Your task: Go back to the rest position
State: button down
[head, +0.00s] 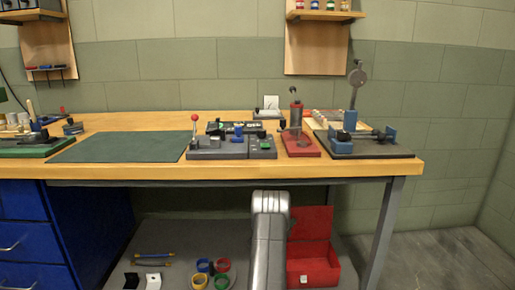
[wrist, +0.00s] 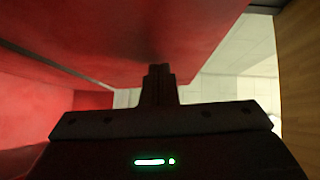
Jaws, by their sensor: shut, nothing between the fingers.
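My gripper (wrist: 159,72) shows in the wrist view with its fingers together and nothing between them. Red surfaces (wrist: 60,100) fill the left and top of that view, close to the fingers; I cannot tell whether they touch. In the head view my grey arm reaches down in front of the workbench (head: 250,172), and the gripper itself is not visible there. An open red box (head: 318,272) with its lid raised sits on the low shelf just right of the arm.
Several coloured rings (head: 222,267) lie on the low shelf left of my arm. Blue drawers (head: 30,232) stand at the left, and a bench leg (head: 382,235) at the right. The bench top holds a green mat (head: 120,146), a grey fixture (head: 230,148) and a red press (head: 300,143).

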jog(key=shift+s+d+m, duration=0.15)
jog(key=shift+s+m, duration=0.15)
jog(key=shift+s, duration=0.05)
dwell(0.3)
